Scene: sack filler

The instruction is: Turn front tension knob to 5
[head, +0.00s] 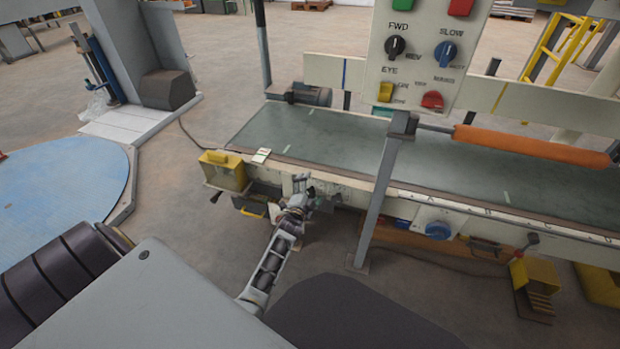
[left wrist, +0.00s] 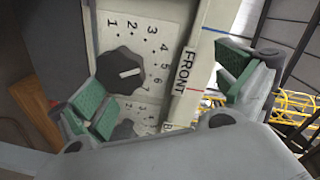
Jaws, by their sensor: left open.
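The front tension knob (left wrist: 121,71), dark and many-sided, sits on a pale panel beside a vertical FRONT label (left wrist: 184,72). Its white pointer line lies nearly level and appears to point right, toward the 5 on the dial. My left gripper (left wrist: 167,85) is open, its green-padded fingers wide apart, one at the knob's lower left and one right of the label. No grip on the knob shows. In the head view my left gripper (head: 302,186) is at the conveyor's near side, where the knob is hard to make out. My right gripper is not in view.
A second dark knob (left wrist: 124,131) lies below, partly hidden by a finger. The conveyor belt (head: 330,135) runs behind my gripper. A grey post (head: 378,200) with an orange roller (head: 530,145) stands to the right. A yellow box (head: 222,170) is to the left.

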